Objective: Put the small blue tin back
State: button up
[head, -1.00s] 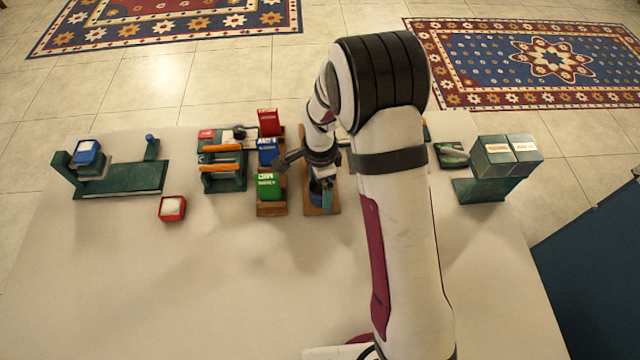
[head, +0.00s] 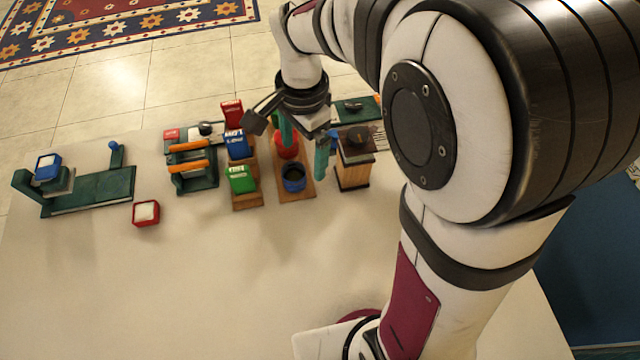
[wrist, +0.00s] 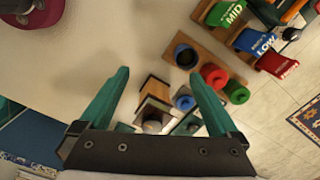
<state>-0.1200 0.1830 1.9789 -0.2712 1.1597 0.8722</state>
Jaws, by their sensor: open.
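A small blue tin (head: 294,178), open at the top with a dark inside, stands upright on the front part of a wooden board (head: 307,192). It also shows in the wrist view (wrist: 186,55).
A wooden box with a dark top (head: 356,160) stands right of the board. Green, blue and red packets (head: 241,180) stand to its left. Further left are an orange-handled rack (head: 192,165), a red box (head: 146,212) and a green stand (head: 90,188). The front table is clear.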

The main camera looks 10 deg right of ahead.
jog(key=s+d+r+n+y, duration=0.1)
jog(key=s+n, duration=0.6)
jog(key=s, duration=1.3)
jog(key=shift+d+r, duration=0.15)
jog(key=shift+r, duration=0.55)
